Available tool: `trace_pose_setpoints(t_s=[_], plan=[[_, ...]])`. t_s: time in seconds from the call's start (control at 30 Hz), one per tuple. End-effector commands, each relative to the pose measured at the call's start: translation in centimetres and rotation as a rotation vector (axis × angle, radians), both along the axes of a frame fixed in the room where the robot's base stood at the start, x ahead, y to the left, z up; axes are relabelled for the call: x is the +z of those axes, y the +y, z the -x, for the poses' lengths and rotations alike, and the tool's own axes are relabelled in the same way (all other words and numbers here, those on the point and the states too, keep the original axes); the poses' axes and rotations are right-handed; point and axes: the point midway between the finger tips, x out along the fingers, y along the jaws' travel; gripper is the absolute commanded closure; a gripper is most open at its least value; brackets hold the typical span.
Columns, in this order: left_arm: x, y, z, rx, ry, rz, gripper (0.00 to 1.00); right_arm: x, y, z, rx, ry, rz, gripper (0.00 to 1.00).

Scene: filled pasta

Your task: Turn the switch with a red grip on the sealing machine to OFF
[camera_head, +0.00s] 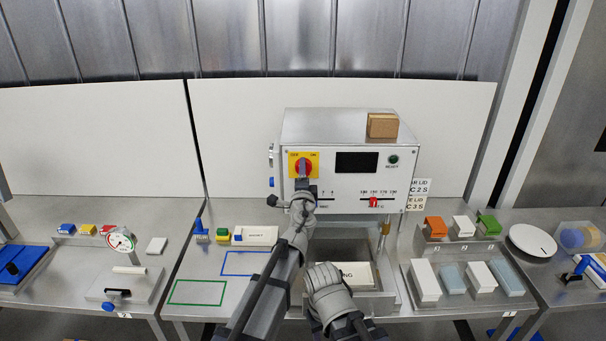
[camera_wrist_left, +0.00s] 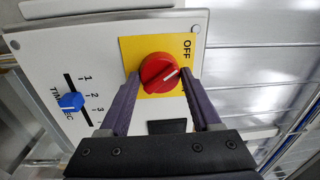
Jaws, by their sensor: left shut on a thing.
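The sealing machine (camera_head: 330,128) is a silver box with a white front at the back of the middle table. Its switch with a red grip (camera_head: 303,166) sits on a yellow plate (camera_head: 292,160) at the front's upper left. In the left wrist view the red grip (camera_wrist_left: 156,70) lies between the fingers of my left gripper (camera_wrist_left: 160,80), which is shut on it. The white mark on the grip slants up and right, toward the side with the OFF label (camera_wrist_left: 187,48). The other label is hidden by a finger.
A blue slider (camera_wrist_left: 71,101) on a time scale is beside the yellow plate. A red slider (camera_head: 374,202), a dark display (camera_head: 356,162) and a green button (camera_head: 394,159) are on the same front. A brown block (camera_head: 382,125) rests on top. A rack of blocks (camera_head: 460,300) stands right.

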Motion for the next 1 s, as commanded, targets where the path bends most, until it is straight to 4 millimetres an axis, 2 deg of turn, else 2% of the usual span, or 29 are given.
trace_pose_setpoints(t_s=[0.33, 0.9, 0.93, 1.0], plan=[[-0.07, 0.01, 0.07, 0.000, 0.000, 0.136, 0.91, -0.08, 0.00, 0.01, 0.000, 0.000, 0.000, 0.50], [-0.11, 0.02, 0.10, 0.001, 0.001, 0.166, 0.91, -0.10, 0.00, 0.00, 0.000, 0.000, 0.000, 0.50], [-0.11, 0.02, 0.10, 0.001, 0.001, 0.166, 0.34, -0.10, 0.00, 0.00, 0.000, 0.000, 0.000, 0.50], [-0.11, 0.01, 0.10, 0.001, 0.001, 0.166, 0.26, -0.10, 0.00, 0.00, 0.000, 0.000, 0.000, 0.50]])
